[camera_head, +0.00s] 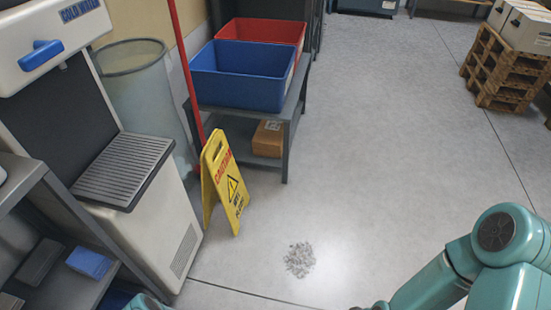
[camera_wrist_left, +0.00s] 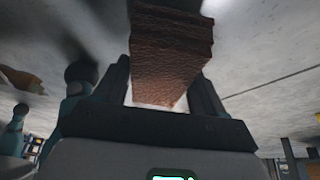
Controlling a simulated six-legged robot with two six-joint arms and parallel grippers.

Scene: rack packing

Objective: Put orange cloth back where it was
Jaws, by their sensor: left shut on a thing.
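A rust-brown, rough-textured thing, which I take for the orange cloth (camera_wrist_left: 172,48), shows in the left wrist view. It is held between the two dark fingers of my left gripper (camera_wrist_left: 165,92), which is shut on it. The cloth hangs out beyond the fingertips and looks dark in this light. In the head view neither the cloth nor my left gripper shows. My right arm comes in at the lower right of the head view, and its gripper is out of the picture.
A yellow caution sign (camera_head: 224,182) stands near a grey bench with a blue bin (camera_head: 240,80) and a red bin (camera_head: 262,32). Grey debris (camera_head: 299,260) lies on the floor. A blue folded cloth (camera_head: 89,262) lies on the left shelf. Pallets (camera_head: 503,72) stand far right. Mid floor is free.

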